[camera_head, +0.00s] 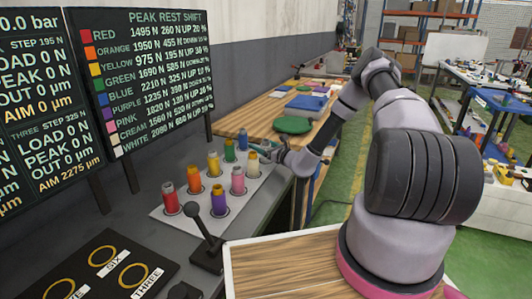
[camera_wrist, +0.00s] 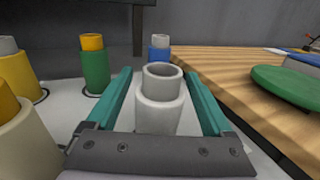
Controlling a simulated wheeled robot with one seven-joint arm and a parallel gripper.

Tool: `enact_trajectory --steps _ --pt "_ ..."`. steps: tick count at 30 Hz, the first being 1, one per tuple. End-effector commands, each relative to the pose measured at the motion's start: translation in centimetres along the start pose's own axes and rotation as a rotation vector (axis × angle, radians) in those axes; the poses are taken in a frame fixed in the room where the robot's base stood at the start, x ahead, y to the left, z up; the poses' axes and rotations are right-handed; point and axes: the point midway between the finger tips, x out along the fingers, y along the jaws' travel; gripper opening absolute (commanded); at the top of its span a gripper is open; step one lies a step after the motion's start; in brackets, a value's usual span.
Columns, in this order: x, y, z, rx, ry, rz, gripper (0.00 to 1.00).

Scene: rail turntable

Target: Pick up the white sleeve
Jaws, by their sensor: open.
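The white sleeve (camera_wrist: 157,115) stands upright on the pale board in the wrist view, a wide hollow cylinder with a narrower grey-white top. My gripper (camera_wrist: 158,78) is open, with one teal finger on each side of the sleeve. Gaps show between the fingers and the sleeve, and the sleeve's foot is hidden by the gripper's front plate. In the head view my gripper (camera_head: 268,150) is at the far right end of the sleeve board. I cannot make out the white sleeve clearly there.
A cream sleeve (camera_head: 252,165), green sleeve (camera_wrist: 96,70) and blue sleeve (camera_wrist: 159,48) stand close by. Several other coloured sleeves fill the board (camera_head: 190,226). A wooden table (camera_wrist: 225,70) with a green disc (camera_wrist: 285,84) lies to the right. A black lever (camera_head: 205,240) rises in front.

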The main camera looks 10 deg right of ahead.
Motion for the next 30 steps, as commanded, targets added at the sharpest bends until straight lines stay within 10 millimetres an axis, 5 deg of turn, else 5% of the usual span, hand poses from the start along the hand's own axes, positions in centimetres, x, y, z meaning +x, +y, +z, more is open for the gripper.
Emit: enact_trajectory --steps 4,11,23,30 --pt "0.0 0.0 0.0 0.0 0.0 0.0 0.86" --pt "0.0 0.0 0.0 0.0 0.0 0.001 0.0" --pt "0.0 0.0 0.5 -0.001 -0.002 0.001 0.0" --pt "0.0 0.0 3.6 -0.005 -0.003 0.002 0.0"
